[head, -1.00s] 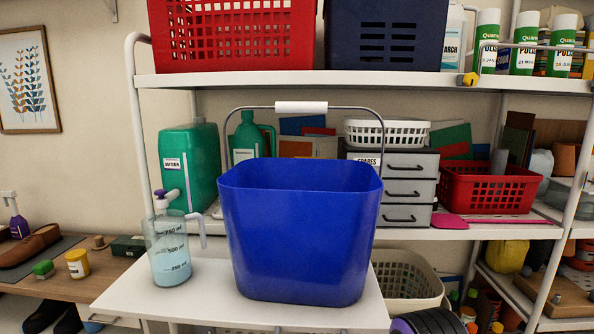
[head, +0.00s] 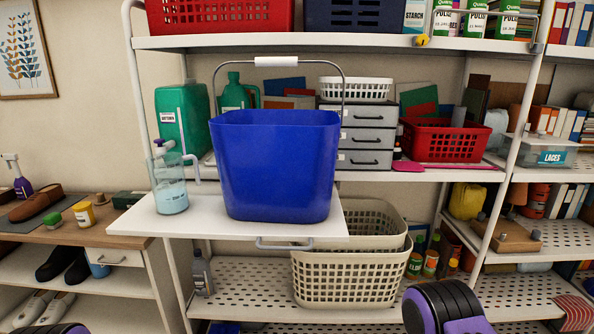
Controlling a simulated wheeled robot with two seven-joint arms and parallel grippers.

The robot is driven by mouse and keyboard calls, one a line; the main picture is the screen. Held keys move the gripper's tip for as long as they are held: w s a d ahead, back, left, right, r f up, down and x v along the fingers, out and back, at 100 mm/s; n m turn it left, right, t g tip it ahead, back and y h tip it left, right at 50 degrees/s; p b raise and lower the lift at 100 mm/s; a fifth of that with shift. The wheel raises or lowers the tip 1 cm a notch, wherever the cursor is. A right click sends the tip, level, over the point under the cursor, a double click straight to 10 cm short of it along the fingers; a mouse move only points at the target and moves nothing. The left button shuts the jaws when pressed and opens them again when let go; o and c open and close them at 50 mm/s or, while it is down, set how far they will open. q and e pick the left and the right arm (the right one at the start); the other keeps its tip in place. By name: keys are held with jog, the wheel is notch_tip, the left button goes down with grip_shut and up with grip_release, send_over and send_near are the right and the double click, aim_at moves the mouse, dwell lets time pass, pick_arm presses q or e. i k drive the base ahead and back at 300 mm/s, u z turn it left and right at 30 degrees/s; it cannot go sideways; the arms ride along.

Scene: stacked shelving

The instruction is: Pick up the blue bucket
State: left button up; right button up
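The blue bucket (head: 272,168) stands upright on a white pull-out board (head: 240,229) at the front of the shelving. Its thin metal handle is raised in an arch, with a white grip (head: 277,61) at the top. A clear measuring jug (head: 171,182) with bluish liquid stands just left of the bucket. Neither gripper shows. Only dark, purple-edged parts of my arms appear at the bottom edge, well apart from the bucket.
Green jugs (head: 183,121), grey drawers (head: 363,135) and a red basket (head: 444,141) stand on the shelf behind. Cream baskets (head: 350,276) stand below right of the board. An upper shelf (head: 330,42) lies above the handle. A shoe bench (head: 62,233) is at left.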

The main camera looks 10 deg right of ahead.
aim_at(273, 165)
jog(key=z, duration=2.3)
jog(key=i, duration=0.45)
jog(key=u, duration=2.5)
jog(key=i, duration=0.5)
jog(key=z, duration=0.05)
